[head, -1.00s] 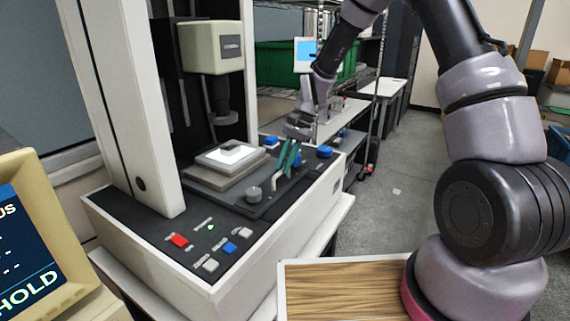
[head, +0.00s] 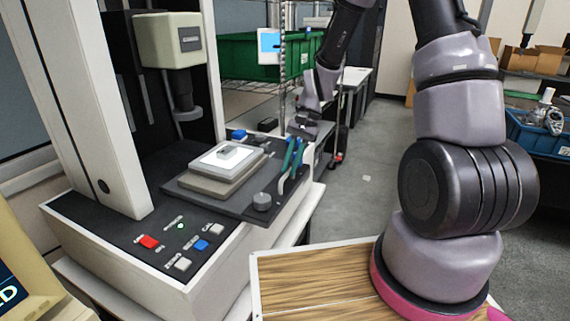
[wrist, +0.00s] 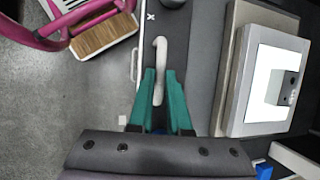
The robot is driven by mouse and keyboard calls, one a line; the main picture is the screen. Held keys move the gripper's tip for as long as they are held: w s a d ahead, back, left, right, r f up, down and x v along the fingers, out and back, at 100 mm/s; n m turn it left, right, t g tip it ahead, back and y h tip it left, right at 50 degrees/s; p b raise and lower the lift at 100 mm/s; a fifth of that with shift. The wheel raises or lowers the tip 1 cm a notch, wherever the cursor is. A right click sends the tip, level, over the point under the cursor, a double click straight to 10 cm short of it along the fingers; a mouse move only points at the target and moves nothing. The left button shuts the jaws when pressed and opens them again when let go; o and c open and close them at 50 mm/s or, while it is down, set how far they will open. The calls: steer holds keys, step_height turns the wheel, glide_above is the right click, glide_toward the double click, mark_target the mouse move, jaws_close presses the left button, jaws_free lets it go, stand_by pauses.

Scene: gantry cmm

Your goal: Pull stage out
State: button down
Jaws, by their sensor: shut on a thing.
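The stage (head: 228,197) is a dark flat plate on the white measuring machine. It sticks out past the right edge of the machine's base in the head view. A light block with a white top (head: 228,160) rests on it, and it also shows in the wrist view (wrist: 240,90). A pale hooked handle (wrist: 161,52) stands along the stage's outer edge. My gripper (head: 291,158) has teal fingers shut on this handle; in the wrist view the fingers (wrist: 160,78) flank it.
A round grey knob (head: 262,201) sits on the stage's near corner. Red, blue and grey buttons (head: 201,244) are on the front panel. The probe column (head: 182,85) stands behind the stage. Grey floor (head: 350,205) is open to the right; a green bin (head: 225,58) is behind.

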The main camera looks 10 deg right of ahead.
steer(key=shift+w, duration=0.1)
steer(key=c, duration=0.9)
jaws_free()
steer(key=shift+o, duration=0.2)
steer(key=v, duration=1)
steer(key=shift+d+r, duration=0.15)
steer(key=shift+r, duration=0.2)
